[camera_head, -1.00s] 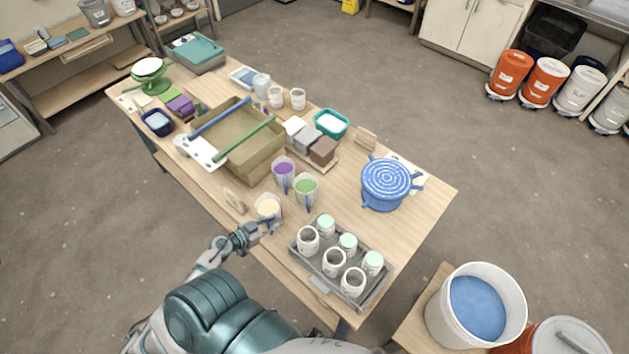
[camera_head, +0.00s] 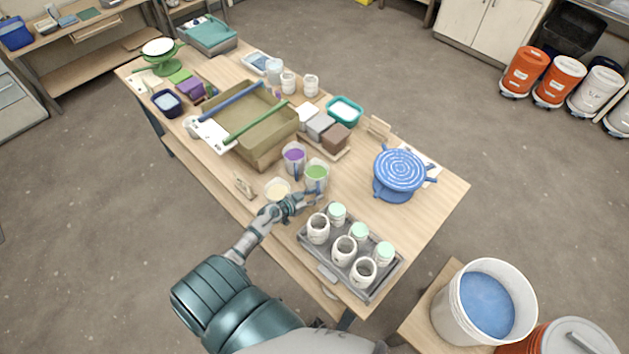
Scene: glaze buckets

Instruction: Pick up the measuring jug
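Three clear measuring jugs stand near the table's front edge in the head view: one with purple glaze (camera_head: 294,157), one with green glaze (camera_head: 316,174), and one with cream glaze (camera_head: 277,188). The purple and green jugs have blue handles facing the front. My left gripper (camera_head: 314,201) is just in front of the green jug, to the right of the cream jug. Its fingers look parted, with nothing visibly held. It partly hides the cream jug's front. Whether it touches the green jug's handle cannot be told. My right gripper is not in view.
A grey tray (camera_head: 325,273) with several white and mint-topped jars stands right of the gripper. A large tan basin (camera_head: 262,152) with bars stands behind the jugs. A white bucket (camera_head: 448,312) is at the lower right.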

